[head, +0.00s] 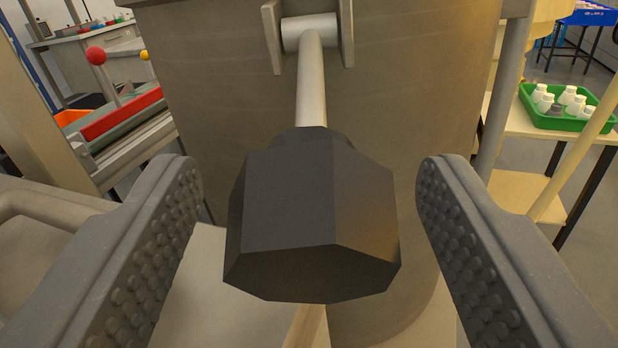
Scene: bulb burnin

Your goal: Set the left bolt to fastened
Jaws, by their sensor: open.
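A bolt shows close up in the middle of the head view. It has a large dark faceted knob (310,215) on a pale metal rod (311,85). The rod hangs from a pale cross pin (309,32) between two metal lugs on a big round metal drum (420,110). The knob points down and toward me. My gripper (310,235) is open, with one studded finger on each side of the knob. A gap shows between each finger and the knob. Only this one bolt is in view.
A red ball-topped lever (96,56) and a red bar (122,114) stand at the left. A green tray (570,124) of white bottles sits on a table at the right. A blue crate (588,16) is farther back.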

